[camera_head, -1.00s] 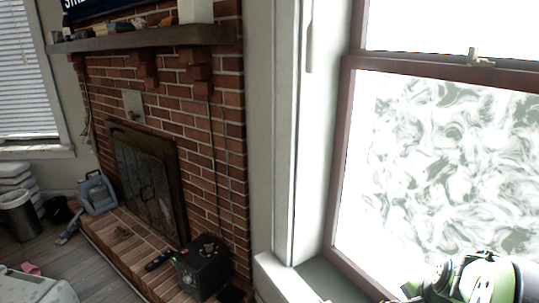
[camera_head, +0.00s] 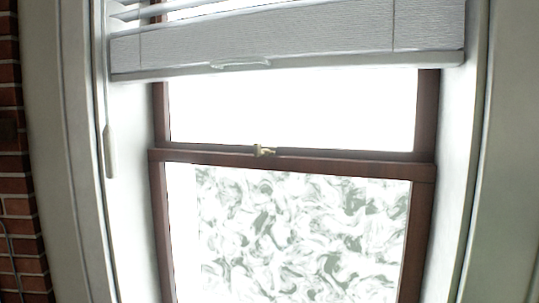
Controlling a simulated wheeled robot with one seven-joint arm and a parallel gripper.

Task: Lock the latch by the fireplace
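A small brass-coloured latch (camera_head: 264,151) sits on the meeting rail of the window, near its middle. The window (camera_head: 290,159) has a dark reddish-brown frame, with a clear bright upper pane and a swirl-patterned lower pane. The latch is too small to tell whether its lever is turned to the locked side. Of the fireplace, only a strip of red brick (camera_head: 14,185) shows at the far left. My gripper is not in the current view.
A grey blind (camera_head: 290,32) with a pale bottom rail hangs above the latch, clear of it. A pale wand (camera_head: 110,152) hangs at the left. White window casing (camera_head: 75,150) borders the recess. The floor is out of view.

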